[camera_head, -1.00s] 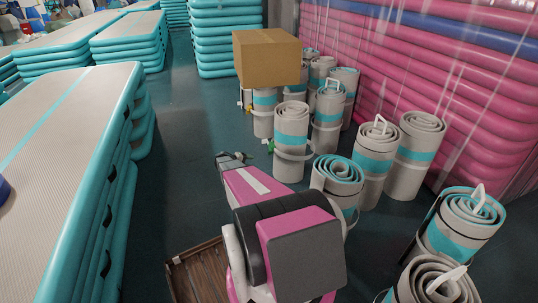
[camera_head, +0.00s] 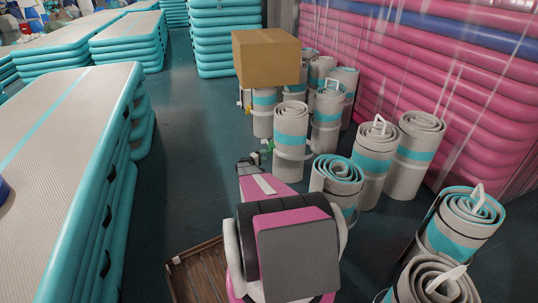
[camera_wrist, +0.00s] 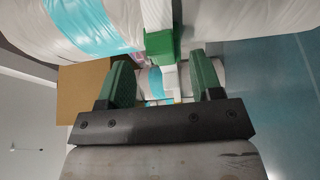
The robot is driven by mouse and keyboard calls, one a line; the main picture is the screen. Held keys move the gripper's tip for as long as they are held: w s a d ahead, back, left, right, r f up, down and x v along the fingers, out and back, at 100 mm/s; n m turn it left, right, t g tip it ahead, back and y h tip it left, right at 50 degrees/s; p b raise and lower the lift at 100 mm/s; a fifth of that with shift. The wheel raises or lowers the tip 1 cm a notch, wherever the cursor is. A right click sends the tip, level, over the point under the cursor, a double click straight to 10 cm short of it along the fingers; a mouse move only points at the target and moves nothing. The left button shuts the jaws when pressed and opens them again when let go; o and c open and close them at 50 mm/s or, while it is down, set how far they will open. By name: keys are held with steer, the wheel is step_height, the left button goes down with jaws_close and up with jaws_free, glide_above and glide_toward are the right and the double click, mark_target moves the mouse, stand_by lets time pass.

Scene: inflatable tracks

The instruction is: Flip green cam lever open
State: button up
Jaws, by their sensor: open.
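The green cam lever (camera_wrist: 160,46) is a small green block on a white strap (camera_wrist: 158,14) in the wrist view. The strap runs along a rolled grey-white mat with a teal band (camera_wrist: 85,28). In the head view the green lever (camera_head: 267,146) shows small, at the left side of a standing rolled mat (camera_head: 291,125). My gripper (camera_wrist: 160,67) is open, with its two green fingers apart and nothing held between them. The lever appears just beyond the fingertips and roughly between them; contact cannot be told. In the head view my gripper (camera_head: 249,161) is close to the lever, at its lower left.
Several rolled mats (camera_head: 416,150) stand close together on the right. A cardboard box (camera_head: 266,56) rests on rolls behind. Stacked teal mats (camera_head: 60,140) line the left, and pink inflatables (camera_head: 450,80) the right. The dark floor (camera_head: 185,150) between is clear.

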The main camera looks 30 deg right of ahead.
mark_target(269, 153)
steer(key=d, duration=0.5)
steer(key=shift+w, duration=0.4)
jaws_close()
steer(key=shift+a, duration=0.1)
